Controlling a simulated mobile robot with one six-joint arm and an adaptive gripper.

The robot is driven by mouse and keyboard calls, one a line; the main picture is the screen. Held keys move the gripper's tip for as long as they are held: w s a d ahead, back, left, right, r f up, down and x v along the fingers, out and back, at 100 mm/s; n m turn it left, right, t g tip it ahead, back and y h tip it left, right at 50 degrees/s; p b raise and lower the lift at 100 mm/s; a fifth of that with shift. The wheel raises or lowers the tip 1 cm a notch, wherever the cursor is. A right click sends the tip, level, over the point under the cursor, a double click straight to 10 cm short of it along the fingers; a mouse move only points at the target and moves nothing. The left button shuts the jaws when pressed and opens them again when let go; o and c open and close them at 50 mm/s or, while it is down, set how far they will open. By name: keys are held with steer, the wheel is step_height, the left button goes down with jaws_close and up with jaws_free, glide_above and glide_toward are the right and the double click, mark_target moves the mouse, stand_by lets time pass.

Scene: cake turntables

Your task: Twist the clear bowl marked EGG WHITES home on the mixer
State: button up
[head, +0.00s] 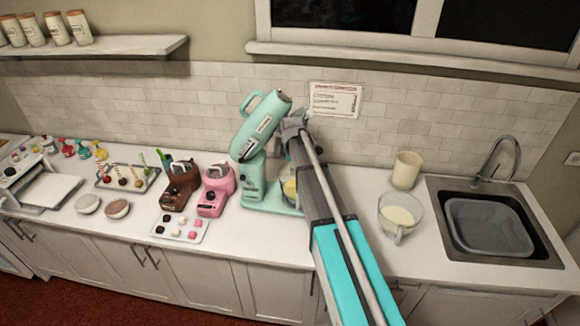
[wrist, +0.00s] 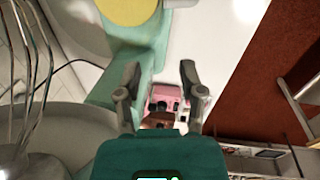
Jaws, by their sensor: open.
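The mint mixer (head: 257,150) stands on the counter with its head tilted up. A clear bowl with yellow contents (head: 290,188) is at its base, mostly hidden behind my arm. In the wrist view, yellow contents (wrist: 128,8) show at the top, and a wire whisk (wrist: 30,70) hangs at the left. Another clear bowl with a handle and pale cream contents (head: 400,214) stands on the counter right of my arm. I can read no EGG WHITES marking on either bowl. My gripper (wrist: 158,78) is open and empty beside the mixer, with its fingers apart.
A cream canister (head: 406,170) and a sink (head: 487,228) are at the right. The counter front near the cream bowl is clear.

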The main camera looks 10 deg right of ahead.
mark_target(290, 189)
steer(key=shift+f, duration=0.1)
steer(key=f+b, duration=0.4)
steer(key=w+f+b, duration=0.1)
steer(key=f+b, duration=0.4)
steer(key=w+f+b, duration=0.1)
steer(key=f+b, duration=0.3)
steer(key=shift+d+f+b, duration=0.2)
steer(key=shift+f+b, duration=0.05)
steer(key=shift+b, duration=0.05)
stand_by(0.6)
steer(key=shift+c, duration=0.3)
jaws_close()
steer(key=shift+a, duration=0.1)
stand_by(0.3)
steer(key=shift+w+a+m, duration=0.25)
steer(key=shift+a+m, duration=0.15)
steer(key=shift+m, duration=0.3)
steer(key=shift+r, duration=0.1)
steer(key=shift+w+a+m, duration=0.3)
steer(key=shift+a+m, duration=0.1)
steer(key=shift+m, duration=0.2)
